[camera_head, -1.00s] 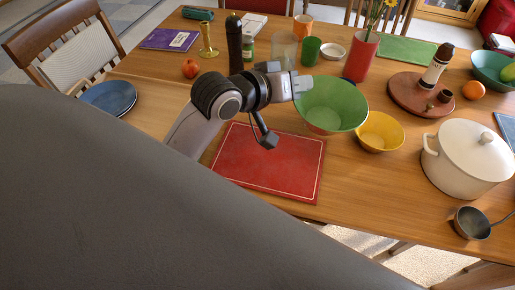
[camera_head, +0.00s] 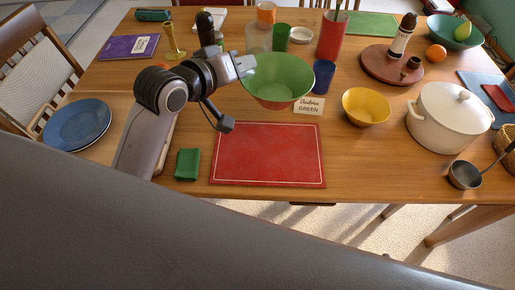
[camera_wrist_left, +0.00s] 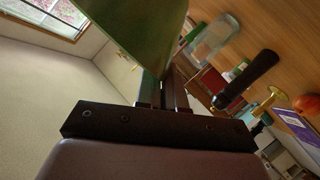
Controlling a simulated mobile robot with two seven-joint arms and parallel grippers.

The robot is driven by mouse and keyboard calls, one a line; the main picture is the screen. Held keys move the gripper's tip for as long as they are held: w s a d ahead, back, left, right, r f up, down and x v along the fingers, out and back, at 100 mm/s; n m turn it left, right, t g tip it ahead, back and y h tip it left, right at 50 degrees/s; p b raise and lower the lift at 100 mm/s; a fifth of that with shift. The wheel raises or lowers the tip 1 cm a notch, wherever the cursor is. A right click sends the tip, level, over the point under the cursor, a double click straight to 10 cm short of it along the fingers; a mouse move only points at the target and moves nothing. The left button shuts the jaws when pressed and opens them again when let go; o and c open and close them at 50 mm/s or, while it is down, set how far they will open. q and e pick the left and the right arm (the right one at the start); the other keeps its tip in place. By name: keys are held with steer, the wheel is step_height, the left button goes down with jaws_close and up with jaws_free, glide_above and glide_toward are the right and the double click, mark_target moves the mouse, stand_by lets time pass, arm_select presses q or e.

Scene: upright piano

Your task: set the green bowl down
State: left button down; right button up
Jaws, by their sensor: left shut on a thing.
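The green bowl (camera_head: 278,82) is upright behind the red placemat (camera_head: 268,155) in the head view. My left gripper (camera_head: 243,66) is shut on the bowl's left rim. In the left wrist view the fingers (camera_wrist_left: 163,95) meet the green wall of the bowl (camera_wrist_left: 135,28), which fills the upper middle. The bowl's underside is near the tabletop, but I cannot tell whether it touches. A small card reading "GREEN" (camera_head: 309,106) stands at the bowl's lower right. My right gripper is not in view.
A blue cup (camera_head: 323,77) stands right of the bowl, and a yellow bowl (camera_head: 366,106) farther right. A glass jar (camera_head: 258,38) and green cup (camera_head: 281,38) stand behind. A white pot (camera_head: 448,120) is at the right. The red placemat is bare.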

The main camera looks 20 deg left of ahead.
arm_select(q)
steer(key=b, duration=0.3)
glide_above(243, 144)
step_height(243, 144, down, 20)
steer(key=shift+d, duration=0.1)
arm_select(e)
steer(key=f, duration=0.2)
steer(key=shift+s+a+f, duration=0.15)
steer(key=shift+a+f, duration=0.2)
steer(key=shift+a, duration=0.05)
arm_select(q)
steer(key=c, duration=1.2)
jaws_free()
steer(key=shift+c, duration=0.2)
steer(key=shift+s, duration=0.15)
steer(key=v, duration=1.2)
steer(key=shift+p, duration=0.45)
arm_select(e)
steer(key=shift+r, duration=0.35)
